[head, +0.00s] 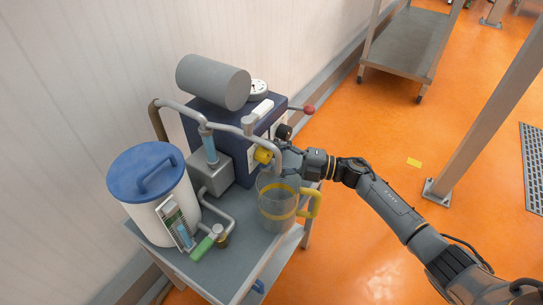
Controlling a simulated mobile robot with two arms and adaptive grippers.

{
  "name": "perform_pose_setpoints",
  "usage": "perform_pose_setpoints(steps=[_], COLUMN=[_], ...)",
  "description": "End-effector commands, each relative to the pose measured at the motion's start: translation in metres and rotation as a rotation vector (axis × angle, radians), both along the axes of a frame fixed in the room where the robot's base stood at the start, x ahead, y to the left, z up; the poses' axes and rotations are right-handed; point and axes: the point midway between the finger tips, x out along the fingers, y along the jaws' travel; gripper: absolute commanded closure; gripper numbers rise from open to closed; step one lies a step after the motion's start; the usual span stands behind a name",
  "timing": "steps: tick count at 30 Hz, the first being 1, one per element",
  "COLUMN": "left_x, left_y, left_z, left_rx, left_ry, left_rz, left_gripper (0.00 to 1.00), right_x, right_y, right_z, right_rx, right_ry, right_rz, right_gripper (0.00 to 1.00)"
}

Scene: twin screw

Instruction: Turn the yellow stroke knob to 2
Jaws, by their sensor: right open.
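The yellow stroke knob (262,156) is on the front of the dark blue machine box (205,122), facing the right arm. My right gripper (279,156) is right at the knob, coming from the right. Its jaws are open, and the fingers are small and partly hidden by the pipe. I cannot tell whether they touch the knob. The knob's scale and pointer are too small to read. My left gripper is not in view.
A clear jug (275,211) with a yellow handle stands just below my gripper on the grey cart (190,268). A white drum with a blue lid (146,168) stands left. A grey pipe (227,127) passes close to the knob.

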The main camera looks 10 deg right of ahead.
Motion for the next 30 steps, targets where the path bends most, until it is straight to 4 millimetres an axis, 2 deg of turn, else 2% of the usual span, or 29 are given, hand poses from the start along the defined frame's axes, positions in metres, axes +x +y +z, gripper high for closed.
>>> perform_pose_setpoints(steps=[5,15,19,24,30], left_x=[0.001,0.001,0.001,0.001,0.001], left_y=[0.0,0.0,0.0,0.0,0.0], left_z=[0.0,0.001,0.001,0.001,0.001], left_rx=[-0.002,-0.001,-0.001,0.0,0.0], left_ry=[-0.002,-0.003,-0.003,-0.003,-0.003], left_rz=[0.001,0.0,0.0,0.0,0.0], left_gripper=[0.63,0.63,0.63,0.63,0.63], right_x=[-0.005,-0.033,-0.041,-0.046,-0.047], right_y=[-0.013,-0.077,-0.096,-0.109,-0.111], right_z=[-0.001,-0.007,-0.009,-0.009,-0.009], right_rx=[-0.002,-0.003,-0.002,0.0,0.0], right_ry=[0.001,0.002,0.003,0.001,0.0], right_rz=[-0.002,-0.002,-0.001,-0.001,0.0], right_gripper=[0.39,0.39,0.39,0.39,0.39])
